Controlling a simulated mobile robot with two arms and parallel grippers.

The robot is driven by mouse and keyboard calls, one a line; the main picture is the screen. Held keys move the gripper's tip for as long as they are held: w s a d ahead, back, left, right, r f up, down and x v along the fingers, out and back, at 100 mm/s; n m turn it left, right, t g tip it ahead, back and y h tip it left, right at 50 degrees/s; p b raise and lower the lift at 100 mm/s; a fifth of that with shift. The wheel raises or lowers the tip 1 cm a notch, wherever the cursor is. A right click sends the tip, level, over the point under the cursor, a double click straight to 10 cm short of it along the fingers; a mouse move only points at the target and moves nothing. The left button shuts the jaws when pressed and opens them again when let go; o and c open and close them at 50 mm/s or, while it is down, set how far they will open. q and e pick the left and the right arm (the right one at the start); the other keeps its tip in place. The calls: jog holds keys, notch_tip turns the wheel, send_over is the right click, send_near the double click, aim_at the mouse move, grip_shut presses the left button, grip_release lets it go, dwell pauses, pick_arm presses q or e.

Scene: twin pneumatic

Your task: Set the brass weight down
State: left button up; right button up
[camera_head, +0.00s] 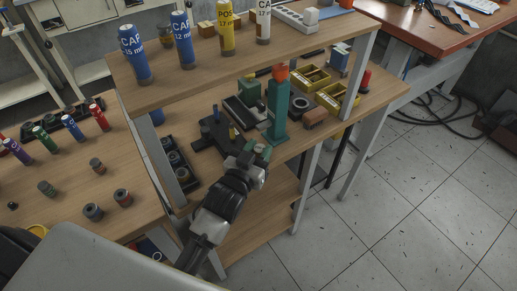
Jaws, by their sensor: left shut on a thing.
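My left gripper (259,155) is over the lower shelf of the middle bench, just in front of the green press column (277,112). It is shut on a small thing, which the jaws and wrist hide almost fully. I cannot make out its colour or whether it touches the surface below. No brass weight can be told for sure in this view. My right gripper is not in view.
A dark fixture (211,134) is left of the gripper, yellow bins (338,101) to its right. Labelled cans (183,41) stand on the raised shelf (205,71). Several small cylinders (122,198) stand on the left table (62,205). A bench leg (305,190) rises at right.

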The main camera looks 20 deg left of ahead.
pick_arm(q)
jog(key=shift+r, duration=0.1)
jog(key=o, duration=1)
jog(key=shift+f, duration=0.2)
